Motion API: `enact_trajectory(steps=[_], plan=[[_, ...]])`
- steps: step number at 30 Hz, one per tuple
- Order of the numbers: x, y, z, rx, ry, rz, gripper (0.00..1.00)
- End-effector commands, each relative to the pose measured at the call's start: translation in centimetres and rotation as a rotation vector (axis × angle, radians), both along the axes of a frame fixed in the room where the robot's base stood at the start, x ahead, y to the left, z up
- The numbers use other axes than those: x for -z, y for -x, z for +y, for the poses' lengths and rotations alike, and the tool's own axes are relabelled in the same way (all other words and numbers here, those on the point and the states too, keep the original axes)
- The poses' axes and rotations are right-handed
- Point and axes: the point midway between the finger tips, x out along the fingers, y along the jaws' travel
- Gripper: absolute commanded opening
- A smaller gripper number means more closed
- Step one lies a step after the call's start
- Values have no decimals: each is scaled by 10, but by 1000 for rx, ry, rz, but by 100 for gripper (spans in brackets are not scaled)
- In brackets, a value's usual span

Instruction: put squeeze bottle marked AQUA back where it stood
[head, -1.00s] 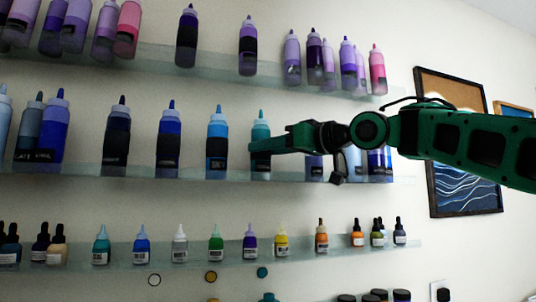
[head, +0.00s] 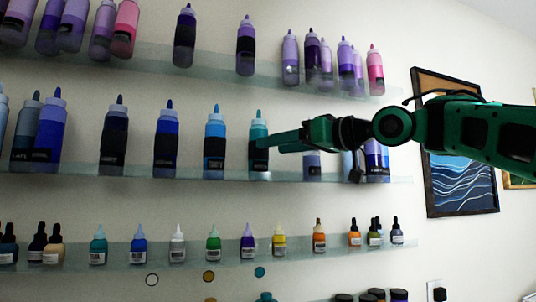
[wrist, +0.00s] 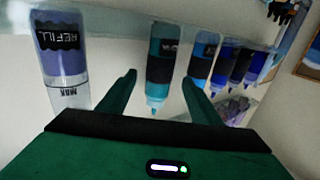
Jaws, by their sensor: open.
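A teal squeeze bottle (head: 259,148) with a black label stands upright on the middle glass shelf (head: 225,174), right of a blue bottle. In the wrist view the teal bottle (wrist: 160,70) appears nozzle down, between and just ahead of my finger tips; its small label is too blurred to read surely as AQUA. My gripper (head: 262,143) reaches in from the right, its finger tips beside the bottle. The wrist view shows my gripper (wrist: 160,82) with its two fingers spread, with nothing clamped. In the head view the fingers hide part of the bottle's right side.
A blue bottle (head: 214,145) stands close on the left. Partly hidden bottles (head: 312,165) stand to the right, behind my arm. In the wrist view a bottle marked REFILL (wrist: 62,50) is near the left finger. Shelves with more bottles run above and below.

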Motion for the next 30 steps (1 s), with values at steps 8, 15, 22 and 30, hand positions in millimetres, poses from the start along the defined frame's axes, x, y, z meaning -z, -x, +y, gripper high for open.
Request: enact_trajectory(steps=[8,15,22,30], plan=[[0,34,-41,3,0,0,58],[0,48,-56,2,0,0,58],[0,49,-57,1,0,0,58],[0,49,-57,1,0,0,58]])
